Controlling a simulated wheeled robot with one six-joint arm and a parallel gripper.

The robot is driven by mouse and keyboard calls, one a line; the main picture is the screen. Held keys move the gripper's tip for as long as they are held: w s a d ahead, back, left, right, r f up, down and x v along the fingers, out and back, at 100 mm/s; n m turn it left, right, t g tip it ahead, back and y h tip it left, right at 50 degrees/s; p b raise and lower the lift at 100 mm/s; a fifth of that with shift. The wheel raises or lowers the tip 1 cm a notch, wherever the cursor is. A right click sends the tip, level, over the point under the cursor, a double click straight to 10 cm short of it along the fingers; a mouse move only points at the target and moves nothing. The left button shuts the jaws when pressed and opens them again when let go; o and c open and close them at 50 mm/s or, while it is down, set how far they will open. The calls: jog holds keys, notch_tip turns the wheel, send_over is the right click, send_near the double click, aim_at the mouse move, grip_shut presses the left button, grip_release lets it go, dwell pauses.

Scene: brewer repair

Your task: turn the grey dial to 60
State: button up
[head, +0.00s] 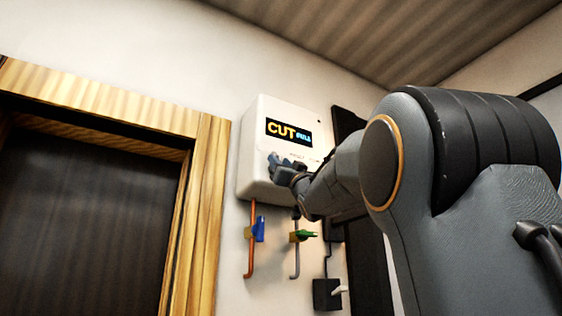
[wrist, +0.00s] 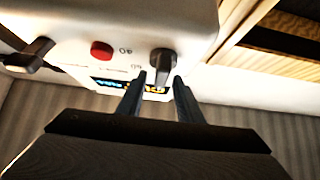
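The grey dial (wrist: 163,64) is a dark knob with a raised grip on the front of the white wall unit (head: 253,145). In the wrist view the unit appears upside down. My gripper (wrist: 159,76) is open, with one finger on each side of the dial's grip. A narrow gap shows on the left; I cannot tell whether the right finger touches. In the head view my gripper (head: 281,166) is at the unit's lower front and hides the dial. The display (head: 289,134) reads "CUT FULL".
A red button (wrist: 101,51) sits beside the dial, and a black lever (wrist: 28,58) is farther left. Below the unit are pipes with a blue valve (head: 259,229) and a green valve (head: 304,235). A wooden door frame (head: 205,220) stands to the left.

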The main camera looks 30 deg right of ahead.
grip_shut()
jog(key=shift+m+h+b, duration=0.4)
jog(key=shift+m+h, duration=0.1)
jog(key=m+g+h, duration=0.1)
jog(key=m+h, duration=0.2)
jog(key=m, duration=0.1)
jog(key=m+g+h+b, duration=0.1)
jog(key=m+g+h, duration=0.1)
jog(key=m+h, duration=0.2)
jog(key=m+g+h, duration=0.1)
jog(key=m+h, duration=0.3)
jog(key=m, duration=0.1)
jog(key=shift+d+r+m+g+b, duration=0.1)
jog(key=shift+r+m+g+b, duration=0.1)
jog(key=shift+m+g+b, duration=0.15)
jog(key=m+g+h+p, duration=0.1)
jog(key=m+p, duration=0.1)
jog(key=shift+h+p, duration=0.3)
jog(key=shift+p, duration=0.05)
jog(key=shift+d+f+m+g+p, duration=0.2)
jog(key=shift+m+g+p, duration=0.4)
jog(key=shift+p, duration=0.35)
